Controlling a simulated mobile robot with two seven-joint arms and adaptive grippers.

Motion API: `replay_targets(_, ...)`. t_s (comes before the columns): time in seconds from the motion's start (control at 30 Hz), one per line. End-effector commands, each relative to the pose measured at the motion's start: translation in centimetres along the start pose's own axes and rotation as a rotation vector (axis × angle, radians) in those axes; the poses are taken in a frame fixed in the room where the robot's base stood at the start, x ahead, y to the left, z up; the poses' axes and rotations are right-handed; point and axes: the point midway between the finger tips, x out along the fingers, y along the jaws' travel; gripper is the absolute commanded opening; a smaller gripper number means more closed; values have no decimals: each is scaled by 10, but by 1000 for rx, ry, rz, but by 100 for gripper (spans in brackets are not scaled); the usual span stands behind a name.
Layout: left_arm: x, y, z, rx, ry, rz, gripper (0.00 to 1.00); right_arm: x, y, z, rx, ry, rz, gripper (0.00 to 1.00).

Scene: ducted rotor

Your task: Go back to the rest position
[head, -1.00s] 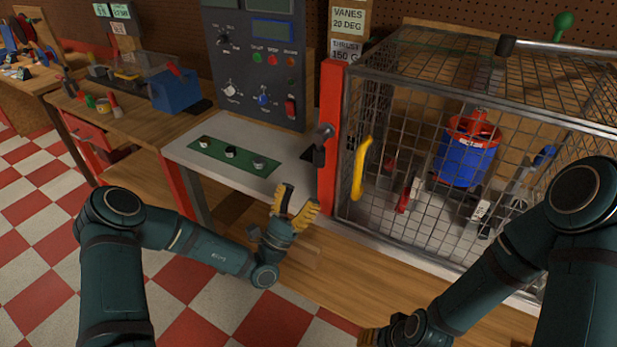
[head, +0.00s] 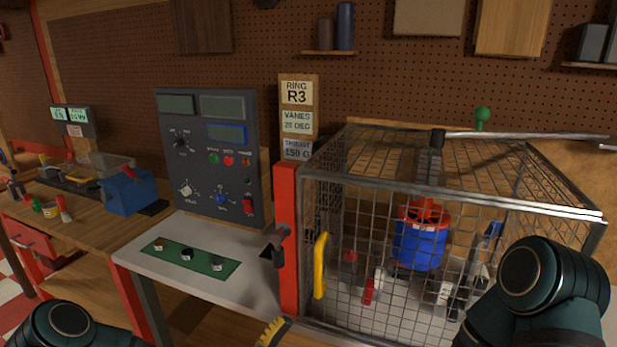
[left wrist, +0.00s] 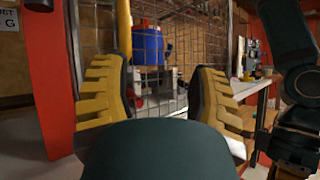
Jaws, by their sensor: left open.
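My left gripper (head: 273,331) shows only as a yellow fingertip at the bottom edge of the head view, in front of the bench and below the red post. In the left wrist view the left gripper (left wrist: 156,72) has its two yellow fingers wide apart with nothing between them. The cage and the blue rotor unit (left wrist: 148,42) appear beyond them. My right arm enters the head view at lower right, in front of the cage; its gripper is out of that frame. In the left wrist view a small yellowish part of my right gripper (left wrist: 252,157) shows beside the dark arm, mostly hidden.
The wire-mesh cage (head: 345,220) with a yellow handle (head: 320,266) encloses the blue and red rotor unit (head: 420,245). A red post (head: 287,240) stands at its left. A control panel (head: 208,150) rises behind a grey shelf (head: 165,285) with a green strip (head: 190,257). A blue box (head: 130,194) sits farther left.

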Motion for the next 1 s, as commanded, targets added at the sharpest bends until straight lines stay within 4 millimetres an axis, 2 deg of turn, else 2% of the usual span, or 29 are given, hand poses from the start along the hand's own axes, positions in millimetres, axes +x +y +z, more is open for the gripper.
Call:
replay_targets(0.03,0,-34,-7,-23,63,-149,59,0,0,0,0,0,0,47)
replay_targets(0.1,-10,-81,-18,-42,161,-358,59,0,0,0,0,0,0,47)
replay_targets(0.2,-40,-138,-32,-31,307,-648,59,0,0,0,0,0,0,47)
replay_targets(0.3,-83,-178,-45,25,453,-917,59,0,0,0,0,0,0,47)
replay_targets(0.4,-130,-199,-56,129,592,-1160,59,0,0,0,0,0,0,47)
replay_targets(0.53,-185,-197,-69,337,752,-1423,59,0,0,0,0,0,0,47)
replay_targets(0.6,-207,-186,-75,482,821,-1535,59,0,0,0,0,0,0,47)
replay_targets(0.7,-224,-163,-82,704,890,-1643,59,0,0,0,0,0,0,47)
replay_targets(0.9,-223,-127,-87,1060,930,-1708,59,0,0,0,0,0,0,47)
replay_targets(1.0,-219,-119,-87,1145,929,-1706,59,0,0,0,0,0,0,47)
